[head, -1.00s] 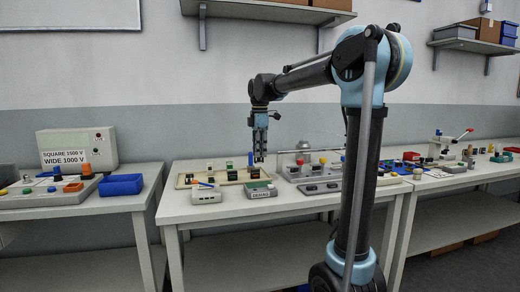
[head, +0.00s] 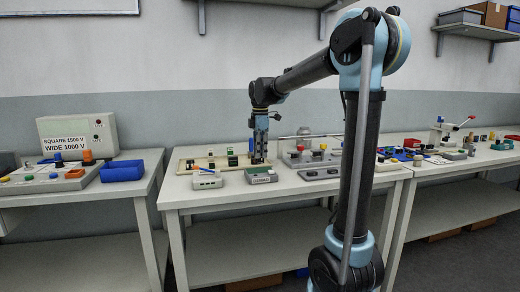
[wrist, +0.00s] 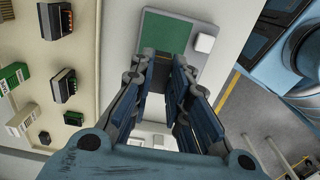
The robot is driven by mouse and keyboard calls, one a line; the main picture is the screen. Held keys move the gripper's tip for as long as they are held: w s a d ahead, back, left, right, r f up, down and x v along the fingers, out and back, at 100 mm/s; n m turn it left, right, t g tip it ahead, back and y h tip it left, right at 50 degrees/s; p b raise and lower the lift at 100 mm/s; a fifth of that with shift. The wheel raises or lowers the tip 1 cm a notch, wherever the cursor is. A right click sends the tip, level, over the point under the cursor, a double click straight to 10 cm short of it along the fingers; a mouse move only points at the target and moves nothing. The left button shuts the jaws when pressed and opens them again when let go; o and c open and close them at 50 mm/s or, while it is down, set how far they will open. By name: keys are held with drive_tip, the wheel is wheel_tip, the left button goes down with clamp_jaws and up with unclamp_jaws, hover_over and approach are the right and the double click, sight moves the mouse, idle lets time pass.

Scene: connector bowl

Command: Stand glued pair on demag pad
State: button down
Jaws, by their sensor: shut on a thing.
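The demag pad is a grey box labelled DEMAG (head: 262,177) near the front edge of the middle bench. Its green top (wrist: 165,31) shows in the wrist view beyond my fingertips, bare where I can see it, with a white block at one corner. My gripper (head: 259,159) points down just above and behind the box in the head view. In the wrist view, the blue-grey fingers of my gripper (wrist: 162,62) are drawn toward each other. The piece between them is mostly hidden, so I cannot make out the glued pair's shape or tilt.
A beige board (head: 187,168) with several small dark and green parts lies beside and behind. A grey fixture (head: 320,173) is to the right. A blue tray (head: 122,171) is on the left bench.

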drive_tip(key=shift+f, duration=1.5)
drive_tip(key=c, duration=1.4)
unclamp_jaws()
drive_tip(key=shift+c, duration=0.2)
drive_tip(key=shift+r, duration=0.1)
